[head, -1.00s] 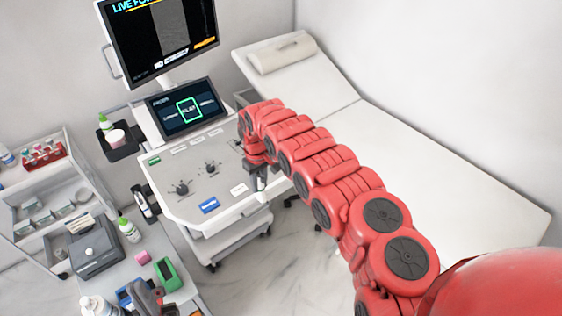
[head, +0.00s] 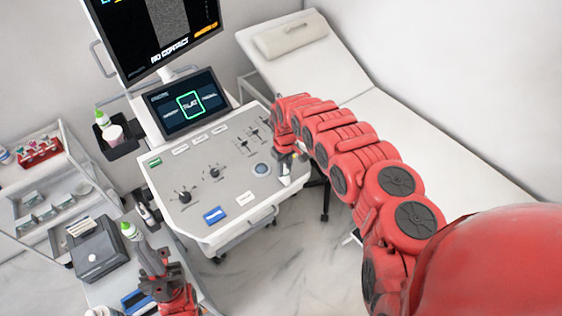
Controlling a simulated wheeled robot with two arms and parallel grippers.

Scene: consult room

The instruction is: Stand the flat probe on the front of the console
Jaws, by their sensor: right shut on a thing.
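The console (head: 205,175) stands at the centre, with knobs and sliders on its grey panel and a tilted touch screen (head: 186,104) behind them. My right gripper (head: 287,163) is at the console's right edge, shut on a small, pale, dark-topped thing, seemingly the flat probe (head: 284,181). It points downward; most of it is hidden by the gripper, and I cannot tell whether it touches the console. My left gripper (head: 156,264) is over the side table at lower left; its opening is unclear. A black-and-white probe-like thing (head: 149,213) is at the console's left side.
A monitor (head: 150,35) reading "NO CONTACT" rises behind the console. A white couch (head: 400,130) is at right. A side table at lower left bears a grey box (head: 98,250) and a green-capped bottle (head: 130,232). A shelf trolley (head: 50,190) stands at far left.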

